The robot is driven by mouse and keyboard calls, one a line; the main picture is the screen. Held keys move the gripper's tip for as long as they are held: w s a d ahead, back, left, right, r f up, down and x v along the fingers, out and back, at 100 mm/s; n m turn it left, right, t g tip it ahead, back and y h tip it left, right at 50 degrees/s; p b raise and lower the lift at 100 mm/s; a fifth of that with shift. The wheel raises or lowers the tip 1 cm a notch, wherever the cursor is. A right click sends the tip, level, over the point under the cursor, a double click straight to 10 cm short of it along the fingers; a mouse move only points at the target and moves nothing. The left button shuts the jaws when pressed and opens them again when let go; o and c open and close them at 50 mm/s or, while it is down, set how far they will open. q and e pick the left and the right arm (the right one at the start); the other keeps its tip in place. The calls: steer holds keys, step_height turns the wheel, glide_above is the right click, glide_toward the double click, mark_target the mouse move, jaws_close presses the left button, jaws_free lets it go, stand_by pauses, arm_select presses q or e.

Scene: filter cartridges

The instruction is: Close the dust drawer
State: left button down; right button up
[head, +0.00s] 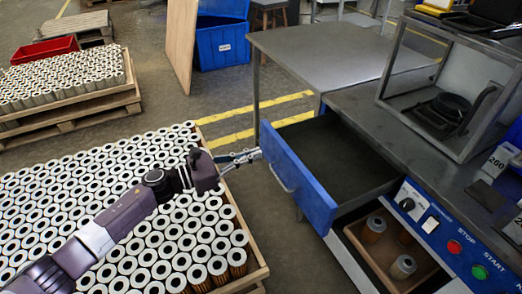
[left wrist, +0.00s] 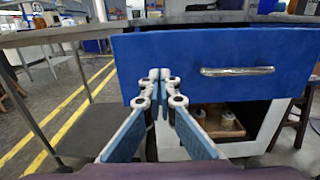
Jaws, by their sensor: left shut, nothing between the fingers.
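The dust drawer (head: 300,172) has a blue front with a metal handle and is pulled well open from the workbench in the head view. Its inside looks dark and empty. In the left wrist view the blue drawer front (left wrist: 180,65) fills the upper right, with its handle (left wrist: 237,71) right of the fingers. My left gripper (head: 259,152) is shut and empty, just left of the drawer front in the head view. Its fingertips (left wrist: 160,74) overlap the left part of the front in the wrist view; I cannot tell whether they touch. My right gripper is not in view.
A pallet of filter cartridges (head: 150,190) lies under my left arm. An open compartment (head: 358,236) below the drawer holds a few cartridges. A control panel (head: 440,228) with buttons is right of it. A grey table (head: 330,50) stands behind the drawer.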

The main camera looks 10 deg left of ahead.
mark_target(271, 149)
arm_select(q)
steer(key=shift+x, duration=1.45)
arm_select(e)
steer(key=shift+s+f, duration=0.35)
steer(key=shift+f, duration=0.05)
arm_select(q)
steer(key=shift+d, duration=0.1)
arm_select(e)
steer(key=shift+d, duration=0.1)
